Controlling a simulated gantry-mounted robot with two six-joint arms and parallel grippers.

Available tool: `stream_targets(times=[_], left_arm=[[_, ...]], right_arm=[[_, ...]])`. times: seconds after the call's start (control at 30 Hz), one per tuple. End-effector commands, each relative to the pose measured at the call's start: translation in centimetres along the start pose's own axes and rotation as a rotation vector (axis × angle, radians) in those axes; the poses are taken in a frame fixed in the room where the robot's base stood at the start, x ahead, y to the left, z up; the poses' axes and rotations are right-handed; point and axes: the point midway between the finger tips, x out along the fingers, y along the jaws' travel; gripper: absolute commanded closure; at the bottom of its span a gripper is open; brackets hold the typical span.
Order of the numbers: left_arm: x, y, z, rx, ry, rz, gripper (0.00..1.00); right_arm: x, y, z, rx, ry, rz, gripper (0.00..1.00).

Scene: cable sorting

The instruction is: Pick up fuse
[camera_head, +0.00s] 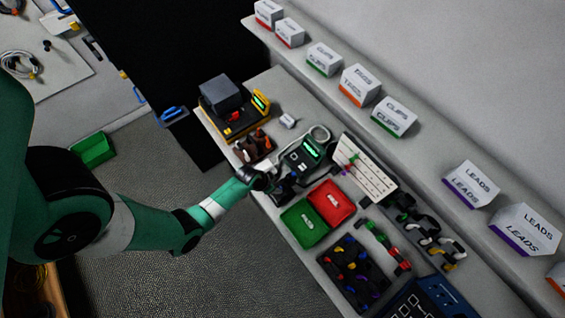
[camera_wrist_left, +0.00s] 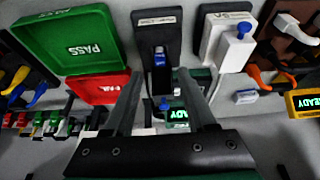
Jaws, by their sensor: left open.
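A small blue and white piece (camera_wrist_left: 159,58) sits in a black labelled holder (camera_wrist_left: 171,22) in the left wrist view; it may be the fuse, but I cannot tell for sure. My left gripper (camera_wrist_left: 158,76) is open, its two fingers apart with that piece just past their tips, nothing visibly held. In the head view my left gripper (camera_head: 266,181) is over the bench beside the green tester, and the holder there is mostly hidden. A small white piece with a blue label (camera_wrist_left: 246,96) lies apart to the right. My right gripper is not in view.
A green PASS tray (camera_wrist_left: 70,45) and a red FAIL tray (camera_head: 331,201) are close by. A tester (camera_head: 300,155) with a lit display, a yellow and black station (camera_head: 232,108) and a board of cables (camera_head: 352,270) crowd the bench. Labelled boxes line the shelf behind.

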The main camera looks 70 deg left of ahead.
Motion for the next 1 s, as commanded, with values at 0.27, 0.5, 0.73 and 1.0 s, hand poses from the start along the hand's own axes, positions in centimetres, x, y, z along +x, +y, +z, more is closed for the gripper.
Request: stream_targets(times=[0.27,0.5,0.73,1.0], left_arm=[[3.3,0.0,0.2,0.001,0.003,-0.001,0.44],[6.3,0.0,0.0,0.001,0.002,-0.001,0.44],[6.2,0.0,-0.2,0.001,0.003,-0.001,0.44],[6.2,0.0,-0.2,0.0,0.003,-0.001,0.91]], right_arm=[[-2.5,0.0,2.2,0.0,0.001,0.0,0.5],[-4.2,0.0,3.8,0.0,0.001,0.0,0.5],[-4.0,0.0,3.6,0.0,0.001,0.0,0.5],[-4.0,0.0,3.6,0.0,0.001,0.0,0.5]])
